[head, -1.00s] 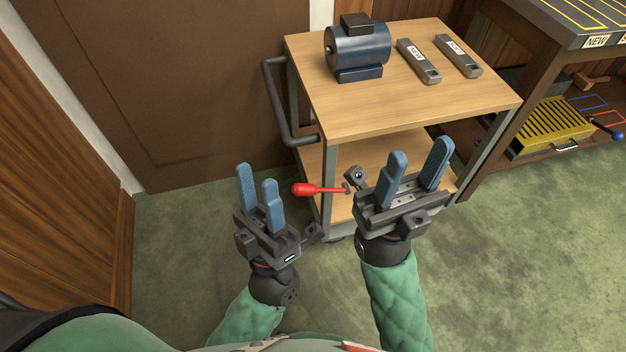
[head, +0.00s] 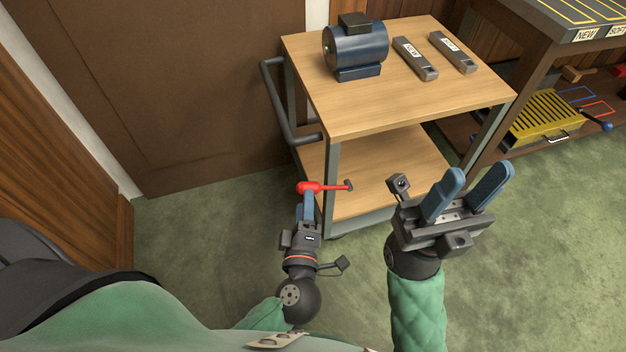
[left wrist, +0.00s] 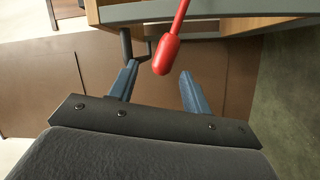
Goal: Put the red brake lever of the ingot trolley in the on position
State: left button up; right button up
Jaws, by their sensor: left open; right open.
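The red brake lever (head: 325,187) sticks out from the near left leg of the ingot trolley (head: 400,98), roughly level in the head view, its thick knob toward the left. My left gripper (head: 307,206) is at the knob, seen edge-on there. In the left wrist view the lever's red knob (left wrist: 167,56) hangs between the two blue fingers of my open left gripper (left wrist: 158,88), with space showing on both sides. My right gripper (head: 468,192) is open and empty, in front of the trolley's lower right side.
A blue motor (head: 357,48) and two grey ingots, one labelled NEW (head: 415,58), lie on the trolley top. The trolley's dark handle (head: 285,105) is on its left. A yellow slotted box (head: 545,118) sits on a shelf at right. Green floor (head: 210,215) is clear at left.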

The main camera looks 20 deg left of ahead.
pick_arm(q)
jog(key=shift+m, duration=0.9)
jog(key=x, duration=0.2)
jog(key=b+x, duration=0.1)
jog(key=x, duration=0.2)
jog(key=shift+w+f, duration=0.35)
jog(key=shift+w, duration=0.05)
jog(key=shift+b+x, duration=0.45)
jog(key=shift+x, duration=0.6)
jog(key=shift+d, duration=0.1)
jog(key=c, duration=0.8)
grip_shut()
